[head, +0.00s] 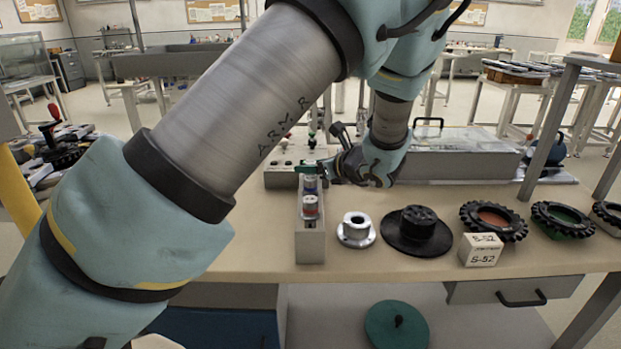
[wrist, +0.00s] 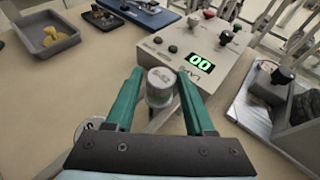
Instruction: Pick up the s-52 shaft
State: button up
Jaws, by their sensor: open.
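In the wrist view, a grey cylinder with a small marking on its round top, which I take to be the s-52 shaft (wrist: 161,78), stands between the two green fingers. The marking is too small to read surely. My gripper (wrist: 160,82) is open, a finger on each side of the shaft, with no clear grip on it. In the head view my gripper (head: 309,168) is at the far end of a narrow grey rack (head: 310,247).
A control box (wrist: 190,55) with a "00" display is just beyond the fingers. A silver flanged hub (head: 356,229), a black hub (head: 418,230), an S-52 block (head: 481,249) and treaded wheels (head: 493,220) line the bench to the right. A clear-lidded case (head: 460,150) stands behind.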

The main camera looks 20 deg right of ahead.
jog(key=shift+w+f, duration=0.1)
jog(key=shift+w, duration=0.15)
grip_shut()
dwell(1.3)
